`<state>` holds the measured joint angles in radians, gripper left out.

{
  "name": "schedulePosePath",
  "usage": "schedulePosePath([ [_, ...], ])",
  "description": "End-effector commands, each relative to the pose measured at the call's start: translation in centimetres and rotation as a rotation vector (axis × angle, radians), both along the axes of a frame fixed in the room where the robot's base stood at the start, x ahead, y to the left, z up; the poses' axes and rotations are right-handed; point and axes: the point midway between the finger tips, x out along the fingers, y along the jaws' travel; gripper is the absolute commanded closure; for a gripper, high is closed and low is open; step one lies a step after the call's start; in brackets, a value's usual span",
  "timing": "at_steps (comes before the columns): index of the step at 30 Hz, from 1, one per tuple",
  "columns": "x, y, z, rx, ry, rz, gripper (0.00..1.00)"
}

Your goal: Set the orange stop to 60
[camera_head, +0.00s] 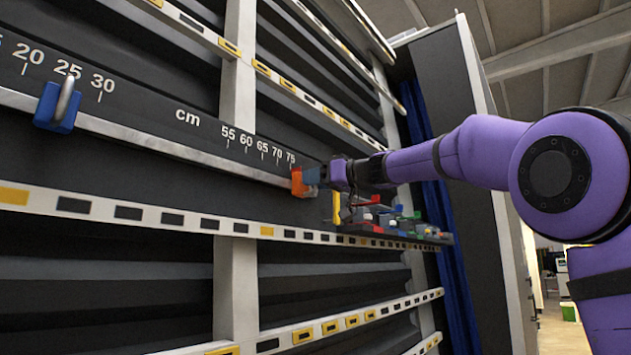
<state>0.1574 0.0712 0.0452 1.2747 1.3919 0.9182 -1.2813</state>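The orange stop (297,184) sits on the metal rail (225,164), at its right end, just right of the 75 mark. The 60 mark (246,142) is to the left of it on the dark scale. My gripper (312,177) is at the right side of the orange stop, touching it or very close to it. The fingers are small and partly hidden, so I cannot tell whether they are open or closed on the stop.
A blue stop (56,108) with a metal handle is on the same rail near 25, far left. Below my gripper, a shelf holds several small coloured parts (395,218). A white slotted rail (130,212) runs below the scale. The rail between the stops looks clear.

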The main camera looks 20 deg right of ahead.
Motion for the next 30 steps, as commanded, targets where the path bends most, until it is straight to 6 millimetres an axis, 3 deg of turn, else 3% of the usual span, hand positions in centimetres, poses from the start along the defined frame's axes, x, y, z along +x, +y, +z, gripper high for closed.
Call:
schedulePosePath([
  [4, 0.0, 0.0, 0.0, 0.0, 0.0, 0.0, 0.65],
  [9, 0.0, 0.0, 0.0, 0.0, 0.0, 0.0, 1.0],
  [16, -0.3, 0.5, 0.0, -0.001, -0.001, 0.002, 1.0],
  [20, -1.9, 2.8, 0.1, -0.001, -0.002, 0.006, 1.0],
  [30, -7.2, 10.8, 0.1, -0.002, -0.002, 0.007, 1.0],
])
